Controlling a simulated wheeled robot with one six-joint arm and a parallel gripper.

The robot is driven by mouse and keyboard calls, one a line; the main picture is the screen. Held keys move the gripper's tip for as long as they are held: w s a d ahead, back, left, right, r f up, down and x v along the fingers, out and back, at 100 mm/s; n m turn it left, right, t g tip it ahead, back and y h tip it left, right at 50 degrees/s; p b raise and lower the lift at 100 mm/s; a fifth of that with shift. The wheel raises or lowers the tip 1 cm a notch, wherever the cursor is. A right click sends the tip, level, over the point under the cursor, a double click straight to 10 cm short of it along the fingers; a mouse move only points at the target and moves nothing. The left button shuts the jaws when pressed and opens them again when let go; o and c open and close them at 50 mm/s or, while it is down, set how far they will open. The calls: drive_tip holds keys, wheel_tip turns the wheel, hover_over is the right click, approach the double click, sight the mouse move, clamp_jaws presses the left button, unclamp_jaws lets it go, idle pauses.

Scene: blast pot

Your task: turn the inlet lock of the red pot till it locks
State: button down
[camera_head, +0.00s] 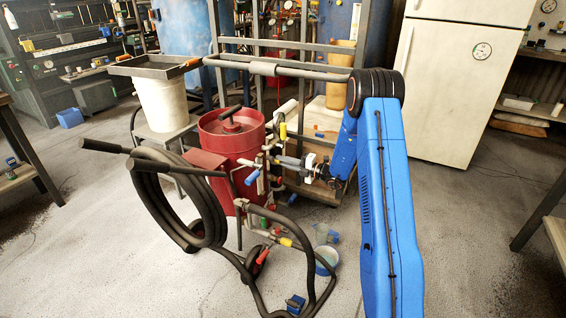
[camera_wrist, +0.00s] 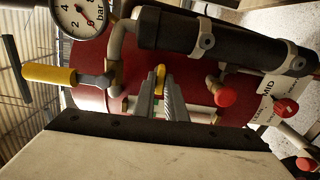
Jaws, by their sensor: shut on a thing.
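The red pot (camera_head: 222,140) stands upright on the floor left of my arm, with pipes and valves on its right side. My gripper (camera_head: 281,160) reaches in from the right to these fittings. In the wrist view my gripper (camera_wrist: 163,84) has its two grey fingers close together, shut on a small yellow piece at the pot's pipework, which I take to be the inlet lock (camera_wrist: 160,72). The fingers hide most of it, so its turned angle cannot be told. The red pot wall (camera_wrist: 88,60) fills the background there.
A pressure gauge (camera_wrist: 80,14), a yellow-handled lever (camera_wrist: 50,76), a thick black pipe (camera_wrist: 228,42) and a red knob (camera_wrist: 225,97) crowd around the fingers. Coiled black hose (camera_head: 165,205) hangs left. A bucket (camera_head: 326,262) stands in front.

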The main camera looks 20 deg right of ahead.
drive_tip(key=shift+m, duration=0.3)
drive_tip(key=c, duration=1.8)
unclamp_jaws()
drive_tip(key=shift+d, duration=0.1)
drive_tip(key=v, duration=1.7)
drive_tip(key=shift+s+d, duration=0.15)
drive_tip(key=shift+r, duration=0.1)
